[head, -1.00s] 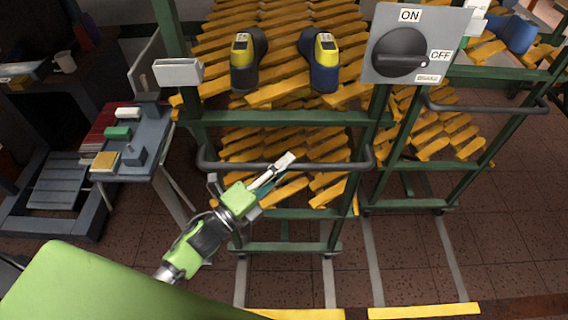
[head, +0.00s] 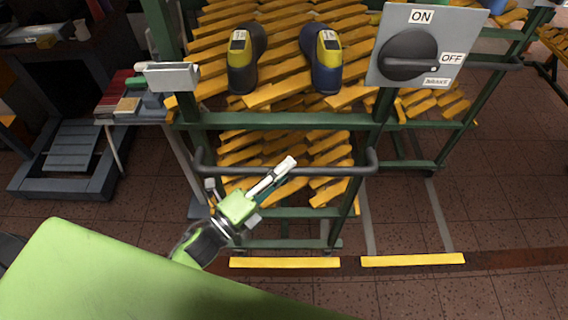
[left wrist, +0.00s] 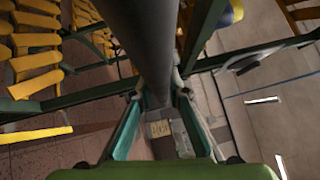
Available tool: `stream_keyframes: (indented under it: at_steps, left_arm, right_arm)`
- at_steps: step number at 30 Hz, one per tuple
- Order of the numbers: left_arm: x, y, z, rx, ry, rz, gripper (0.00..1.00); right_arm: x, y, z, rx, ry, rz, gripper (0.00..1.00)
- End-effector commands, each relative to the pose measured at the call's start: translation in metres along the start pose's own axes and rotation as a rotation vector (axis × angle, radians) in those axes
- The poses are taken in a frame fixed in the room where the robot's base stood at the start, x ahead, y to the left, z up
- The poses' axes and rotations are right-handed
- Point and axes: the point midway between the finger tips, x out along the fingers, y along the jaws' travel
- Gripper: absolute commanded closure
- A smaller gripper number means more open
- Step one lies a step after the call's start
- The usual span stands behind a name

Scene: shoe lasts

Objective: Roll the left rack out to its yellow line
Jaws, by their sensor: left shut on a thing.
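The left rack (head: 270,120) has a green frame with slanted orange-yellow slats, and fills the middle of the head view. My left gripper (head: 275,176) is shut on the dark handle bar (head: 320,168) across its front. In the left wrist view the bar (left wrist: 148,45) runs between the two fingers. The rack's yellow line (head: 285,262) lies on the floor just in front of the rack's low front rail, with a small gap in the picture. My right gripper is not in view.
Two dark shoe lasts with yellow tops (head: 243,58) stand on the rack. A grey switch panel (head: 425,45) shows ON, OFF and BRAKE; its knob's mark points right. The right rack (head: 430,140) stands further back, behind its own yellow line (head: 412,260). The floor in front is clear.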

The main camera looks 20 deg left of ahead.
Motion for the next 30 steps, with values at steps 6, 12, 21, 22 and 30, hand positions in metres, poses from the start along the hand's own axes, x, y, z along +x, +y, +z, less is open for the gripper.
stream_keyframes:
  at_steps: [6,12,21,22,30]
  left_arm:
    - [-0.0026,0.0007,-0.0021,-0.001,-0.001,0.003,1.0]
    - [-0.003,0.0011,-0.0029,-0.002,0.0,0.004,1.0]
    - [-0.0025,0.0003,-0.0024,-0.002,0.0,0.002,0.67]
    - [-0.0024,0.0001,-0.0022,-0.001,-0.001,0.002,0.67]
    - [-0.008,-0.0002,-0.0014,-0.001,-0.002,0.001,0.67]
  right_arm:
    - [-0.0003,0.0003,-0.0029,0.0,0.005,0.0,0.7]
    - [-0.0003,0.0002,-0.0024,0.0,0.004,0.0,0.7]
    - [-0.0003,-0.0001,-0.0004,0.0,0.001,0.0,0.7]
    - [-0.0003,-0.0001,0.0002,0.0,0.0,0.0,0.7]
    - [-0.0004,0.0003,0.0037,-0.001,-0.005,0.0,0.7]
